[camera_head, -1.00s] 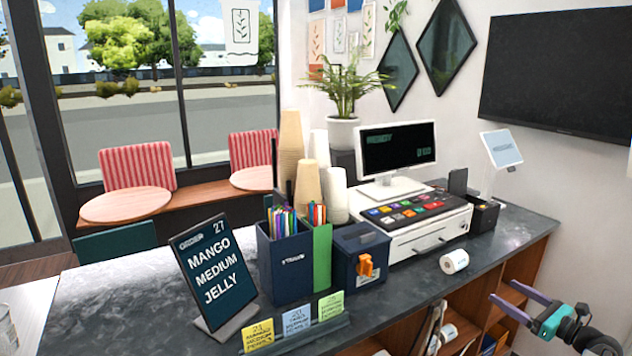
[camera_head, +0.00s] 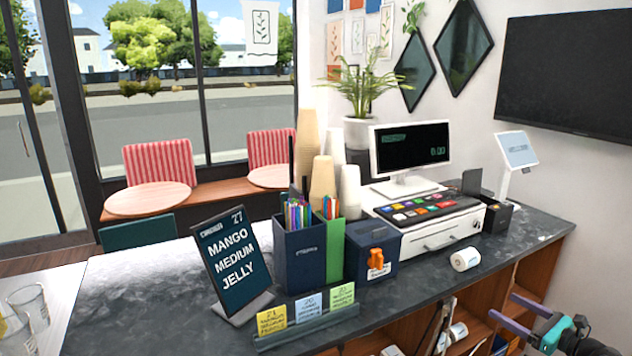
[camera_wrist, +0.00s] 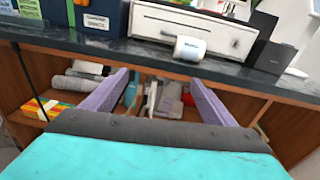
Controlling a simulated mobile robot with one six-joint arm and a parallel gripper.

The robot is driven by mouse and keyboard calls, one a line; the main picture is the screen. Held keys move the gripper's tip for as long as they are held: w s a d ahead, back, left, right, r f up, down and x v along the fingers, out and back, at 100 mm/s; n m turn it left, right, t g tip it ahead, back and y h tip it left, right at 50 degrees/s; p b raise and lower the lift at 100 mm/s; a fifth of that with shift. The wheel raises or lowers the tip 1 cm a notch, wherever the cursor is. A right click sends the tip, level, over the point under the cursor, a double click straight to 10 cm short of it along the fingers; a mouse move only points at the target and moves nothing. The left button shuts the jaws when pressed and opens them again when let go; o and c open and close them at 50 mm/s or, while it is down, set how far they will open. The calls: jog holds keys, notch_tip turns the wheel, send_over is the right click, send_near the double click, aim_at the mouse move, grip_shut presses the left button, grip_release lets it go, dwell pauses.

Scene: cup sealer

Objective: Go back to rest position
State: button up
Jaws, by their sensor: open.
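My gripper (camera_head: 519,312) is at the lower right of the head view, in front of the counter's open shelves. Its two purple fingers are spread apart and hold nothing. In the wrist view my gripper (camera_wrist: 152,92) points at the shelves under the counter, with the fingers wide apart and items on the shelf visible between them.
The dark counter (camera_head: 130,300) bears an order sign (camera_head: 232,262) reading mango, medium, jelly, a straw holder (camera_head: 305,255), a cash register (camera_head: 430,222) and a paper roll (camera_head: 465,259). Glasses (camera_head: 28,305) stand at left. The counter edge (camera_wrist: 120,52) lies close beyond my fingers.

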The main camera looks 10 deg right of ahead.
jog(key=w+a+f+n+g+y, duration=0.1)
jog(key=w+a+f+n+g, duration=0.15)
jog(key=a+f, duration=0.55)
jog(key=w+a+f+n+g+y, duration=0.1)
jog(key=a+f+n+g, duration=0.2)
jog(key=a+f, duration=0.55)
jog(key=w+a+f+n+g+y, duration=0.1)
jog(key=w+a+f+n+g, duration=0.3)
jog(key=a, duration=0.7)
jog(key=s+a+f+n+g, duration=0.25)
jog(key=s+a+f, duration=0.25)
jog(key=a+f, duration=0.25)
jog(key=s+a+f+n+g, duration=0.2)
jog(key=s+a+f+n, duration=0.3)
jog(key=a, duration=0.4)
jog(key=s+a+f+n+g+h, duration=0.2)
jog(key=s+a+f+n, duration=0.1)
jog(key=s, duration=0.4)
jog(key=s+a+f+n+g+h, duration=0.3)
jog(key=s+a+f+n, duration=0.1)
jog(key=s+n, duration=0.3)
jog(key=s+a+f+n+g+h+b, duration=0.1)
jog(key=s+a+f+n+g+h, duration=0.2)
jog(key=s, duration=0.6)
jog(key=shift+s+a+f+n, duration=0.2)
jog(key=shift+s+f+n, duration=0.05)
jog(key=shift+f+n, duration=0.95)
jog(key=shift+o, duration=0.5)
jog(key=shift+f, duration=0.1)
